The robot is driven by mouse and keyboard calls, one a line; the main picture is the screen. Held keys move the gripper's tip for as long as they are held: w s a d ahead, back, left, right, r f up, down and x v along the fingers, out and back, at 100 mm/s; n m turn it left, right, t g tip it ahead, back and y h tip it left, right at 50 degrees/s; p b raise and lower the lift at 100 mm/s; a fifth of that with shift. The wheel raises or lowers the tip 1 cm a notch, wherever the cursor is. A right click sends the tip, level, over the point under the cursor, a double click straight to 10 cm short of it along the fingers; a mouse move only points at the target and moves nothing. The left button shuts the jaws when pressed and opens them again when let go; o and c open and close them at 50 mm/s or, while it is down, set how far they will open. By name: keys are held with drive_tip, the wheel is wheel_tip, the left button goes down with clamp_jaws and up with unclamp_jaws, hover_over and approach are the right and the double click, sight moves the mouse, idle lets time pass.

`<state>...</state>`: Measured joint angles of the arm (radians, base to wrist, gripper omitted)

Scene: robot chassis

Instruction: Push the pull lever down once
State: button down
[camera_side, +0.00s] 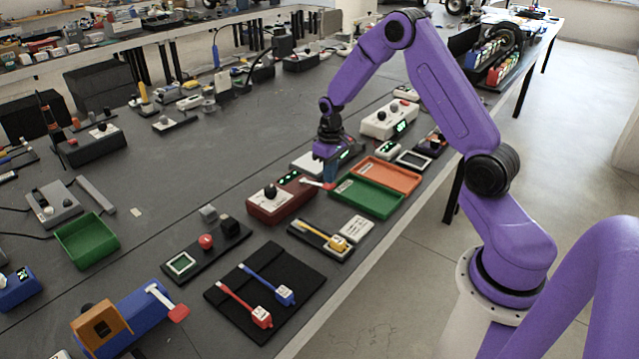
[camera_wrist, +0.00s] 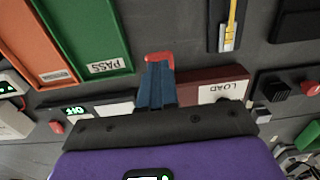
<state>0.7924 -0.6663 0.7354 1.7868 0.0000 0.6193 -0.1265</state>
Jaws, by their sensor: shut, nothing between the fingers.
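A red-tipped lever with a pale arm (camera_side: 314,183) juts out beside the dark red box in the side view. In the wrist view its red end (camera_wrist: 157,56) shows just past my fingertips, and the rest is hidden behind my fingers. My gripper (camera_side: 328,176) points down over the lever's red end, with its fingers (camera_wrist: 157,67) closed together and empty. I cannot tell whether the fingertips touch the lever. The dark red box (camera_side: 283,206) bears a black knob and a green display; its LOAD label (camera_wrist: 220,91) shows in the wrist view.
A green tray (camera_side: 366,197) marked PASS and an orange tray (camera_side: 386,174) lie to the right of the lever. A black holder with a yellow-handled tool (camera_side: 322,236) lies in front. Another red-tipped lever (camera_side: 168,302) stands on a blue box at the lower left.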

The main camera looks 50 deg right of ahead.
sight(330, 186)
drive_tip(key=shift+f, duration=0.15)
drive_tip(key=shift+f, duration=2.2)
drive_tip(key=shift+r, duration=2.5)
